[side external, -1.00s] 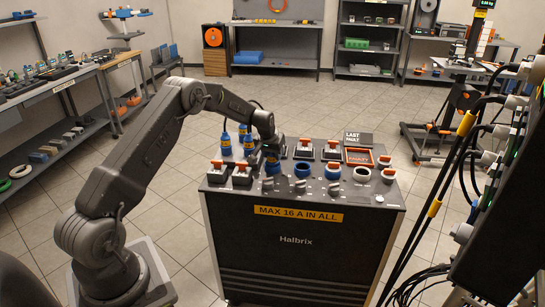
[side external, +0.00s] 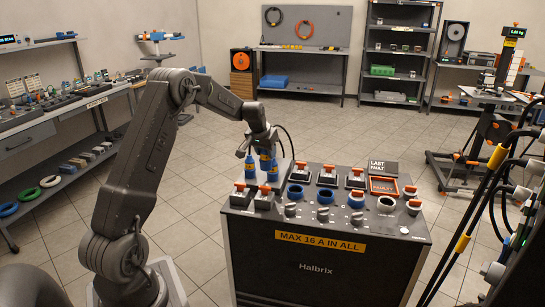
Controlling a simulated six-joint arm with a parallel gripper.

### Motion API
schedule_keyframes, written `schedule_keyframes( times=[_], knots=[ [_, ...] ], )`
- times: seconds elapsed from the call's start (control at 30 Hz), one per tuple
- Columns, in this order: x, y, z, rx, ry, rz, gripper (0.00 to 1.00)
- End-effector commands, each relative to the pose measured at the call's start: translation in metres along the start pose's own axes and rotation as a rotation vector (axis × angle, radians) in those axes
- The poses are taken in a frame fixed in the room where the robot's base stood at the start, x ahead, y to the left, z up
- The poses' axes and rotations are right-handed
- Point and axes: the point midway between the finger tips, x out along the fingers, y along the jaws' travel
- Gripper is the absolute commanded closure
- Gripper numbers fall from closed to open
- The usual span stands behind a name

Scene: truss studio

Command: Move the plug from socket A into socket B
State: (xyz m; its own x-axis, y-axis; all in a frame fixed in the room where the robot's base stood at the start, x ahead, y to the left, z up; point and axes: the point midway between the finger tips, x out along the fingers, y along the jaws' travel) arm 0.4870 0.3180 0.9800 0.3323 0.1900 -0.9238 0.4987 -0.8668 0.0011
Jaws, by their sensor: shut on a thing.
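My gripper (side external: 264,150) is above the back left part of the dark cart, shut on the plug. The plug is hard to separate from the blue bottle-shaped pieces (side external: 249,168) just below and behind it. A black cable loops down at the right of my gripper. The left one looks empty. My gripper is left of and behind this row. I cannot read which sockets are A and B.
A "LAST FAULT" sign (side external: 383,168) and an orange-framed plate (side external: 383,186) stand at the back right. Thick cables (side external: 470,205) hang at the right.

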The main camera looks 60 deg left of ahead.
Motion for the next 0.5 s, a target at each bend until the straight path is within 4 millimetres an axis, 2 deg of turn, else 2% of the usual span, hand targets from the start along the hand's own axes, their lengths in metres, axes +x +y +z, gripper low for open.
schedule_keyframes(
  times=[0.17,0.33,0.5],
  knots=[
    [0.011,0.04,-0.024,0.014,-0.002,0.011,0.88],
    [0.024,0.102,-0.047,0.02,-0.006,0.014,0.88],
    [0.034,0.16,-0.059,0.014,-0.004,0.008,0.88]
  ],
)
